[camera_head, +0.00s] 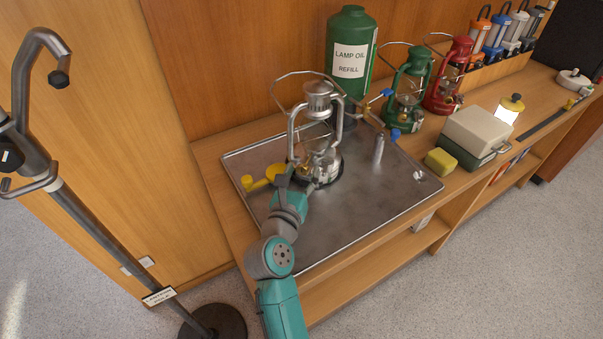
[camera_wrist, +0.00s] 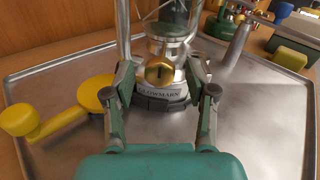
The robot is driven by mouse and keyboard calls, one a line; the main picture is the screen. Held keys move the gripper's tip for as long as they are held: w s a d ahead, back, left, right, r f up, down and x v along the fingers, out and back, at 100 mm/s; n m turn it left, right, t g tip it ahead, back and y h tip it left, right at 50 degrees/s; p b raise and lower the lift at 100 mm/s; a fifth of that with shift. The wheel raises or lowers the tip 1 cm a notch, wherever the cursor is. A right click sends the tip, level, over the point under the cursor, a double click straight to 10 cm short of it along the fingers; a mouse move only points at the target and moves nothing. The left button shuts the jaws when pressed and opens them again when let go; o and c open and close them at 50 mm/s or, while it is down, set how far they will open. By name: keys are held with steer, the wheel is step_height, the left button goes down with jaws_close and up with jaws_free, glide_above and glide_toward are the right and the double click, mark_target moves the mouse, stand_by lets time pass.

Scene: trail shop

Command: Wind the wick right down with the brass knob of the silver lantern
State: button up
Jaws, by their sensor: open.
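The silver lantern (camera_head: 318,130) stands upright on a metal tray (camera_head: 350,215) on the wooden counter. Its brass knob (camera_wrist: 159,71) faces my wrist camera, low on the lantern's front above a label that appears to read "GLOWMARK". My gripper (camera_wrist: 160,98) is open, with one finger on each side of the knob and the tips close in front of the lantern's base. I cannot tell whether the fingertips touch the base. In the head view my gripper (camera_head: 296,178) hides the knob. The wick itself cannot be made out.
A yellow crank-like piece (camera_wrist: 70,107) lies left of my gripper on the tray. A grey cylinder (camera_head: 379,148) stands to the right. A green lamp-oil can (camera_head: 350,35) and green (camera_head: 407,90) and red (camera_head: 450,75) lanterns stand behind.

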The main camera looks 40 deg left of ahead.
steer(key=v, duration=1.2)
steer(key=shift+f, duration=0.1)
